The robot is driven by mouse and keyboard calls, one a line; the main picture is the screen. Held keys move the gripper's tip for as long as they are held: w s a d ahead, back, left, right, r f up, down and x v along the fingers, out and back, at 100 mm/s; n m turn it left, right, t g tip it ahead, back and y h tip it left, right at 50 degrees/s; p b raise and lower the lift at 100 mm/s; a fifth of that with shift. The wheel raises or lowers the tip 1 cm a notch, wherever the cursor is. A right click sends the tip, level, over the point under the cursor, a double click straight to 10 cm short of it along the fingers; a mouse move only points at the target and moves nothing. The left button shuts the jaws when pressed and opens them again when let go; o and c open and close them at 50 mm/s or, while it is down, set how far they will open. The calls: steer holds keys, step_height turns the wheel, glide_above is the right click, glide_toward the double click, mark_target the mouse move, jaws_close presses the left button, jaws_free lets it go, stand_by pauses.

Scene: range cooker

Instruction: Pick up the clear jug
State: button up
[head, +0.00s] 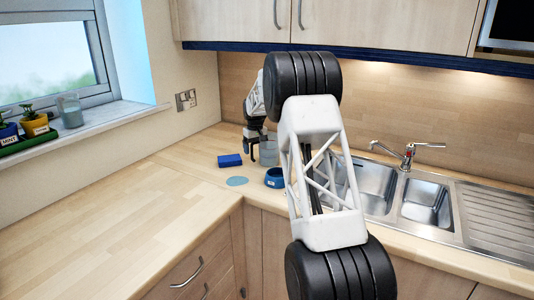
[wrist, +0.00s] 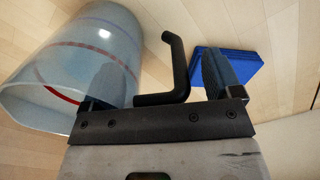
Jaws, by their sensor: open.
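The clear jug (head: 268,153) stands on the worktop in the back corner, partly behind my arm in the head view. In the wrist view the jug (wrist: 65,60) fills the left side, with red and blue lines on its clear wall and a dark bent handle (wrist: 178,65). My gripper (head: 251,138) is at the jug's left side in the head view. In the wrist view my gripper (wrist: 160,78) is open, with the handle between its fingers. The left finger overlaps the jug's wall, and the right finger is clear of the handle. Contact cannot be told.
A blue sponge-like block (head: 230,160) lies left of the jug and shows beside the right finger in the wrist view (wrist: 232,72). A blue bowl (head: 274,178) and a flat teal disc (head: 237,181) are in front. The sink (head: 427,203) is right; the left worktop is clear.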

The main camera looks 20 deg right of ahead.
steer(key=c, duration=1.4)
steer(key=shift+c, duration=0.2)
steer(key=shift+r, duration=0.1)
steer(key=shift+r, duration=5)
